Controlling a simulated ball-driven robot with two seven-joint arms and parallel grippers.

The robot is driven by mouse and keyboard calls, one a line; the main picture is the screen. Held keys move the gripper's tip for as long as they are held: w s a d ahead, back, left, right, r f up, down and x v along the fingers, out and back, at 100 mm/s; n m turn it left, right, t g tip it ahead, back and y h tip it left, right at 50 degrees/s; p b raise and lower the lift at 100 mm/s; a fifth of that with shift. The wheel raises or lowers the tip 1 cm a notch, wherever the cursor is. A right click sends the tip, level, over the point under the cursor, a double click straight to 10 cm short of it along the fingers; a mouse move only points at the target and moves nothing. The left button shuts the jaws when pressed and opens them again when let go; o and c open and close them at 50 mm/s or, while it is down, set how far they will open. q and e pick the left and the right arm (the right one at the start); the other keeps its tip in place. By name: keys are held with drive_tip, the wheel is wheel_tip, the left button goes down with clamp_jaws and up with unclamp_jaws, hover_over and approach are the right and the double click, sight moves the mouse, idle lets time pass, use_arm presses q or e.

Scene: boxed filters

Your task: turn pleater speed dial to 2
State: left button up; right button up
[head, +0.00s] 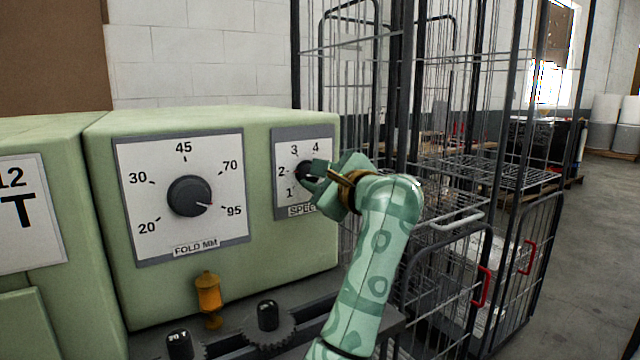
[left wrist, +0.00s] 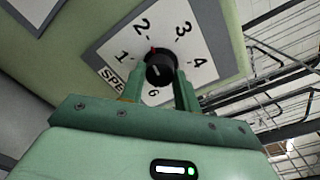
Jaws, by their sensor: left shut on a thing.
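The speed dial is a dark round knob (left wrist: 160,70) on a white, grey-framed plate (head: 284,148) on the green machine's right part, with numbers around it and a partly hidden "SPEED" label. My left gripper (head: 318,176) is at this knob, its two fingers on either side; the left wrist view shows the fingers (left wrist: 160,86) closed around it. In that view a red mark at the knob's edge appears to point toward the 2. In the head view the gripper hides much of the knob and the plate's right side. My right gripper is not in view.
A larger "FOLD MM" dial (head: 189,196) sits left of the speed plate, its pointer near 95. An orange fitting (head: 208,294) and dark gears with posts (head: 268,316) are below. Wire cage trolleys (head: 470,200) stand close on the right, beside my arm.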

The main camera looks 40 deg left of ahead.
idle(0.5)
use_arm(q)
drive_tip(key=o, duration=1)
drive_tip(key=shift+c, duration=0.2)
drive_tip(key=shift+d, duration=0.1)
drive_tip(key=p+v, duration=0.3)
drive_tip(key=v, duration=1.3)
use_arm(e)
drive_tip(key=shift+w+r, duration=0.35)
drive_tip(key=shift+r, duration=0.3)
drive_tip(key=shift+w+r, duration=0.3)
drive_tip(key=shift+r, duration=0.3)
use_arm(q)
drive_tip(key=shift+d, duration=0.1)
